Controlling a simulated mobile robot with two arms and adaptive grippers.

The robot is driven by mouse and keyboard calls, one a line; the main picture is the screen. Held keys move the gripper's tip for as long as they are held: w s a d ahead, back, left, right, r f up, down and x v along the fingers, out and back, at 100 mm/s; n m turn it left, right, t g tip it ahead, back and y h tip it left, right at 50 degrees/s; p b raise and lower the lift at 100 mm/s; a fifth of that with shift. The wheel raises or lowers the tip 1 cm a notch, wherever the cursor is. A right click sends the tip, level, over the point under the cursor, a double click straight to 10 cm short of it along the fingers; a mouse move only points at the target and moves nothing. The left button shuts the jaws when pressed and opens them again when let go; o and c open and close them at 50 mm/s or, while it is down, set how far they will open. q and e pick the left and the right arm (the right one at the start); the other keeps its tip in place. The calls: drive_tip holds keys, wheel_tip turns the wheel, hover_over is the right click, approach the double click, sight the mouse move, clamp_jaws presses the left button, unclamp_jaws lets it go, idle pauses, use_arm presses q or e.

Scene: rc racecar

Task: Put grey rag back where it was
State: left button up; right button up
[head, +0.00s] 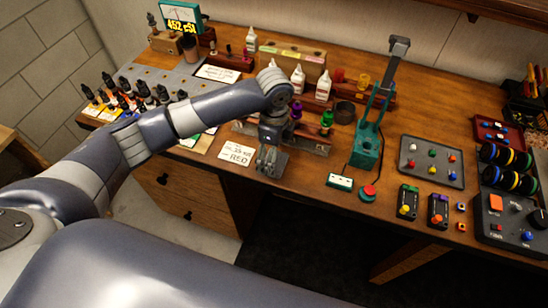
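My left arm reaches in from the left across the workbench (228,186). Its gripper (270,160) points down over the bench's front edge, beside a white handwritten card (236,154). The fingers are small and dark grey, and I cannot tell whether they are open or shut, or whether they hold anything. I cannot make out a grey rag anywhere; the gripper and arm hide part of the bench. My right gripper is not in view.
Right of the gripper stand a green press (366,148), a red button (368,193) and a grey tray (431,162) of coloured knobs. White bottles (298,80) stand behind it. Several small dark tools (123,84) stand at left.

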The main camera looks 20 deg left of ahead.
use_arm(q)
wheel_tip(320, 180, up, 10)
drive_tip(key=b, duration=0.1)
drive_tip(key=shift+f, duration=0.15)
idle(0.4)
